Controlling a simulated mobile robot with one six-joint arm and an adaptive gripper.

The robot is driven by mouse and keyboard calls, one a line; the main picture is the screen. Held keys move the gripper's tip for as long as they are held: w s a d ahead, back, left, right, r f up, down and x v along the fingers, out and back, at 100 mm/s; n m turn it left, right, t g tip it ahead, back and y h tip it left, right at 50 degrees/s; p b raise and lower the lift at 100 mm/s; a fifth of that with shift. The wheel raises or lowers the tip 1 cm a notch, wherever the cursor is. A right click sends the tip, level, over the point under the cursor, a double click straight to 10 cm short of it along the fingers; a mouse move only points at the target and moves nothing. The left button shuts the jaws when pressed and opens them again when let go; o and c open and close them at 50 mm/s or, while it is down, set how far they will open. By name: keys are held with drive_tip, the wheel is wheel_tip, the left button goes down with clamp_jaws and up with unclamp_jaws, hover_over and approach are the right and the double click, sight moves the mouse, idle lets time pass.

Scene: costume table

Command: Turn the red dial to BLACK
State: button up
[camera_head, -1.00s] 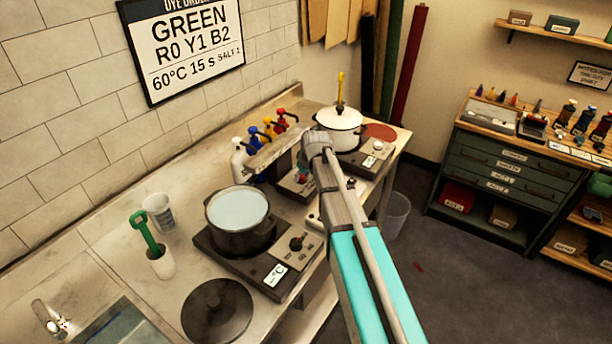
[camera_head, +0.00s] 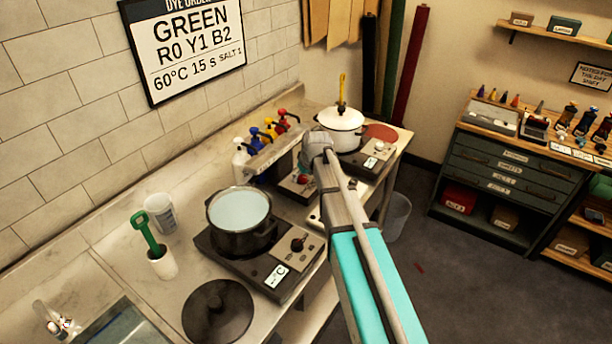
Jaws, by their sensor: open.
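A small red dial (camera_head: 302,179) shows on a dark unit on the counter, just left of my arm. It is small in this view, and I cannot read any marking around it. My gripper (camera_head: 306,163) is at the far end of my arm, above and close to the red dial. It is open, and its fingers are mostly hidden by my wrist. I cannot tell whether they touch the dial. Part of the dark unit is hidden behind my arm.
A dispenser rack (camera_head: 265,155) with white, blue, yellow and red-topped pumps stands behind the dial. A pot of pale liquid (camera_head: 238,212) sits on a hotplate (camera_head: 262,262) in front. A white lidded pot (camera_head: 341,128) stands beyond. A dark lid (camera_head: 217,311) lies nearer.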

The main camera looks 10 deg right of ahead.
sight(302, 177)
drive_tip(key=shift+r, duration=0.15)
wheel_tip(302, 177, up, 13)
drive_tip(key=m+g+h+p, duration=0.1)
drive_tip(key=g+p, duration=0.3)
drive_tip(key=p, duration=1.1)
drive_tip(key=shift+w+r+m+h, duration=0.2)
drive_tip(key=shift+m+h, duration=0.2)
drive_tip(key=shift+m, duration=0.4)
drive_tip(key=shift+a+f, duration=0.1)
drive_tip(key=shift+f, duration=0.1)
wheel_tip(302, 177, down, 14)
drive_tip(key=b, duration=1.3)
drive_tip(key=shift+r+b, duration=0.25)
drive_tip(key=shift+b, duration=0.15)
clamp_jaws()
